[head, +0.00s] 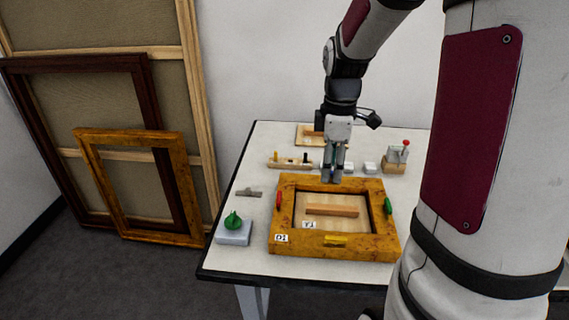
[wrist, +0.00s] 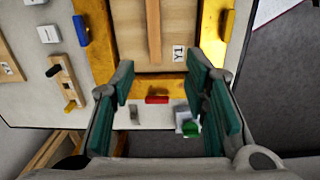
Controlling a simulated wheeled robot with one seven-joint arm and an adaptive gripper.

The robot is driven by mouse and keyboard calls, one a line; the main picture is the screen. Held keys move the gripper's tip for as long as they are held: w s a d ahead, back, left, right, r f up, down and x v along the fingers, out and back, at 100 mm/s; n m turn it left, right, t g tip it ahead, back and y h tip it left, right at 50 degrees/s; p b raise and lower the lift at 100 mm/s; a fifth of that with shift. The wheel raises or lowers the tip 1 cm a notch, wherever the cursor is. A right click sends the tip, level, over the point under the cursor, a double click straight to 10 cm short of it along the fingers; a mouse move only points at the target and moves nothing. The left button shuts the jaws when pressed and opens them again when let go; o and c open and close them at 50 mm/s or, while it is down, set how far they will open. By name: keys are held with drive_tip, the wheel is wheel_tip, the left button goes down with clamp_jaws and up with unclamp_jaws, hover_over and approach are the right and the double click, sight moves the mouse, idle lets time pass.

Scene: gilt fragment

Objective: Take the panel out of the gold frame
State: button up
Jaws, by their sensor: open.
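The gold frame (head: 282,236) lies flat on the table with the pale panel (head: 343,222) inside its opening. A wooden bar (head: 332,210) runs across the panel's face. Coloured tabs sit on the rails: red (head: 278,201) left, green (head: 388,205) right, yellow (head: 335,240) front, and blue (wrist: 81,30) on the back rail in the wrist view. The visible tabs appear to lie along their rails. My gripper (head: 333,178) is open and empty above the frame's back rail. In the wrist view its green-padded fingers (wrist: 165,88) stand apart, with the red tab (wrist: 157,99) showing between them.
Behind are a pegged wooden rack (head: 290,163), white blocks (head: 370,168) and a red-knobbed device (head: 396,158). Large frames (head: 135,190) lean left of the table.

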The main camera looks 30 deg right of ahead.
drive_tip(key=d+f, duration=0.1)
hover_over(332, 207)
drive_tip(key=f, duration=0.8)
drive_tip(key=shift+w+a+f+b, duration=0.2)
drive_tip(key=shift+f+b, duration=0.1)
drive_tip(key=shift+f, duration=0.1)
drive_tip(key=shift+s+d+f, duration=0.15)
drive_tip(key=shift+f, duration=1.15)
drive_tip(key=shift+s+d+f, duration=0.1)
drive_tip(key=shift+f, duration=1.2)
clamp_jaws()
